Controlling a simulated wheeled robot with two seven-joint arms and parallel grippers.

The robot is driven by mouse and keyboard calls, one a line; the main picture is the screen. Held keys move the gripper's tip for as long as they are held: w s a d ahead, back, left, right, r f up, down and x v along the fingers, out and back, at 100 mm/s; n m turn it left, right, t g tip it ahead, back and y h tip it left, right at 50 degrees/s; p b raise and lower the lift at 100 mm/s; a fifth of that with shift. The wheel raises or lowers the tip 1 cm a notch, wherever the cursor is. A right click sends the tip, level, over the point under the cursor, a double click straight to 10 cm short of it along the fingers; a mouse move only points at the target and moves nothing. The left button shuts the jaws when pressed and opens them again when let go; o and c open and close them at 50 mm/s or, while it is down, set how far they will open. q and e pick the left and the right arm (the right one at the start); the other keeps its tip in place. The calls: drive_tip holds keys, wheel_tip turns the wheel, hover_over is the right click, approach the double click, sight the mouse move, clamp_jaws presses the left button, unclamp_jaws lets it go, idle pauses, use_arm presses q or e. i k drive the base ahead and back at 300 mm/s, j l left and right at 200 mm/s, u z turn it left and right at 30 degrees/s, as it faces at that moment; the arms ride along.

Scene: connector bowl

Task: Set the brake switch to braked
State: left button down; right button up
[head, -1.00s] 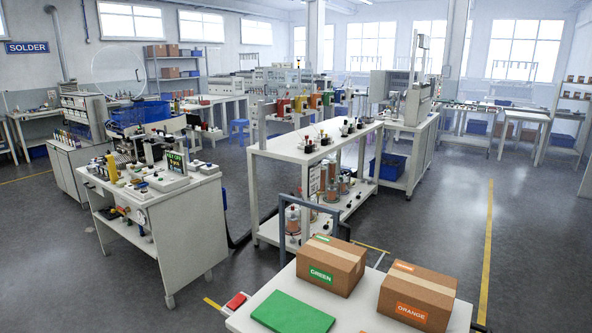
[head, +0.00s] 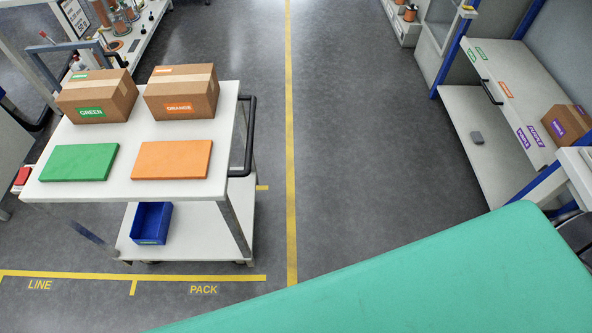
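A white cart (head: 222,135) stands at the left of the head view. A small red piece (head: 21,177) on a pale mount sits at its left edge. It may be the brake switch, but it is too small to read a setting or tell which way it is tipped. A black handle (head: 249,135) is on the cart's right side. Neither of my grippers is in view.
A GREEN box (head: 97,90), an ORANGE box (head: 181,90), a green pad (head: 80,162) and an orange pad (head: 172,160) lie on the cart. A blue bin (head: 151,222) is below. A large teal surface (head: 430,270) blocks the lower right. The middle floor is clear.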

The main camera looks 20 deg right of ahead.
sight(25, 172)
drive_tip(key=l, duration=0.1)
drive_tip(key=u, duration=1.3)
drive_tip(key=i+j+z, duration=0.15)
drive_tip(key=i+j, duration=0.95)
drive_tip(key=j, duration=0.1)
